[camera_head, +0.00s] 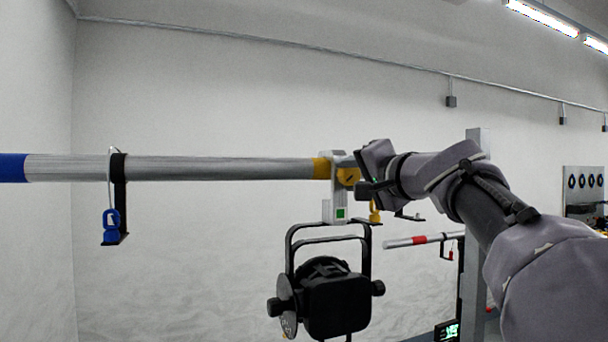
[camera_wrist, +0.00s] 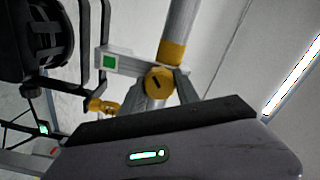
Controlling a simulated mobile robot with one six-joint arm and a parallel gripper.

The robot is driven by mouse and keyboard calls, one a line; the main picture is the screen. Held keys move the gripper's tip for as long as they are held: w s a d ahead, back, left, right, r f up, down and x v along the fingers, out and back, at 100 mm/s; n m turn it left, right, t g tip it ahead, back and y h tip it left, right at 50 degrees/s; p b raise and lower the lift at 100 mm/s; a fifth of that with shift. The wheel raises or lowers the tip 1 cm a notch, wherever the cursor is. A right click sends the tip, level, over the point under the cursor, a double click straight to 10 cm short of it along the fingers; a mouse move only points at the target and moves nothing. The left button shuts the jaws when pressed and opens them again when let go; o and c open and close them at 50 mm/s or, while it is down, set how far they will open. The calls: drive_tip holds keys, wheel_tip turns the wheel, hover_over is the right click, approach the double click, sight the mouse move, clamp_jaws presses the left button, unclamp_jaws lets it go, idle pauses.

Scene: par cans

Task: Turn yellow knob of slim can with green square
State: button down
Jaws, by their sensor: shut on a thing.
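The slim black can (camera_head: 337,300) hangs by its yoke from a pale clamp (camera_head: 327,209) on a horizontal pipe; it also shows at the left of the wrist view (camera_wrist: 30,45). The clamp bears a green square (camera_head: 341,213), seen too in the wrist view (camera_wrist: 110,62). A round yellow knob (camera_head: 347,177) with a dark slot sits on the clamp; in the wrist view the knob (camera_wrist: 157,80) is between the fingers, its slot slanting. My gripper (camera_head: 356,180) is shut on the knob, coming from the right. The fingertips are partly hidden in the head view.
The grey pipe (camera_head: 220,168) runs left, with a yellow band by the clamp. A yellow fitting (camera_head: 375,210) hangs just below my gripper. A black hanger with a blue fitting (camera_head: 110,222) is at left. A red-banded pipe (camera_head: 418,240) lies behind, lower right.

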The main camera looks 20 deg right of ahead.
drive_tip(key=m+p, duration=0.1)
drive_tip(key=m, duration=0.5)
drive_tip(key=shift+r, duration=0.1)
drive_tip(key=m+p, duration=0.2)
drive_tip(key=m, duration=0.4)
drive_tip(key=m+p, duration=0.2)
drive_tip(key=m, duration=0.3)
drive_tip(key=m+p, duration=0.1)
drive_tip(key=m, duration=0.1)
drive_tip(key=m+p, duration=0.1)
drive_tip(key=m, duration=0.1)
drive_tip(key=m+p, duration=0.1)
drive_tip(key=shift+a+f+m, duration=0.1)
drive_tip(key=shift+f+m, duration=0.15)
drive_tip(key=shift+m, duration=0.15)
drive_tip(key=c, duration=0.9)
unclamp_jaws()
drive_tip(key=shift+f, duration=0.1)
